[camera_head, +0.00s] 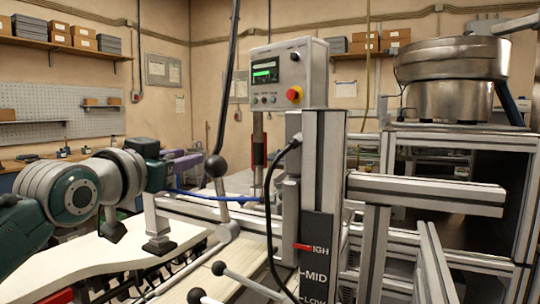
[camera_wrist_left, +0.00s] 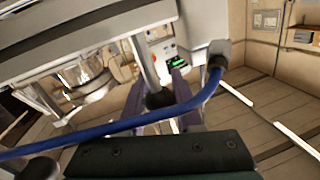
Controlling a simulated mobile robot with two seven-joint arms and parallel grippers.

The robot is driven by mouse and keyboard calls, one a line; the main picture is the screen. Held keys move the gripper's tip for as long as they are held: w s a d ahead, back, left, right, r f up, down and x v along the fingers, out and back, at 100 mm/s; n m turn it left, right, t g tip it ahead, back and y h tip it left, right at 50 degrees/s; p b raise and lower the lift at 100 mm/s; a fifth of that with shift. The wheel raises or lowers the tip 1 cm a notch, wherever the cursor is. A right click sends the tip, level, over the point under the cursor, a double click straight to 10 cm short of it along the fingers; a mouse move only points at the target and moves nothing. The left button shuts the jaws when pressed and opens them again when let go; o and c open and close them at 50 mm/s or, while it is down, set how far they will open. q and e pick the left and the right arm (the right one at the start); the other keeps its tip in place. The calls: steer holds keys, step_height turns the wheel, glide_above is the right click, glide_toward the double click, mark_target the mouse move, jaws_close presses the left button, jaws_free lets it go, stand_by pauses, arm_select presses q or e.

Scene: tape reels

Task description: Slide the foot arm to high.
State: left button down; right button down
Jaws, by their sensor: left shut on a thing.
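The grey foot arm (camera_head: 190,205) reaches left from the machine column, with its foot pad (camera_head: 158,243) hanging over the pale board. A dark scale plate (camera_head: 317,270) on the column reads HIGH, MID and LOW downward. A red pointer (camera_head: 303,247) sits at the HIGH mark and covers its first letter. My left gripper (camera_head: 204,161), with purple fingers, is shut on the black ball knob (camera_head: 216,167) of a metal lever. In the left wrist view the knob (camera_wrist_left: 160,98) lies between my left gripper's fingers (camera_wrist_left: 160,110). My right gripper is out of view.
A blue hose (camera_head: 215,197) crosses near the lever, and also the left wrist view (camera_wrist_left: 130,122). A control box (camera_head: 290,72) with a red button stands above. Several black-knobbed levers (camera_head: 220,268) stick out in front. A metal bowl feeder (camera_head: 450,85) stands right.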

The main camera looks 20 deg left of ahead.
arm_select(q)
steer(key=shift+r, duration=0.4)
steer(key=c, duration=0.8)
jaws_free()
steer(key=shift+w, duration=0.1)
steer(key=shift+o, duration=1.1)
steer(key=shift+f, duration=0.1)
steer(key=s+d+b, duration=0.1)
steer(key=s, duration=0.9)
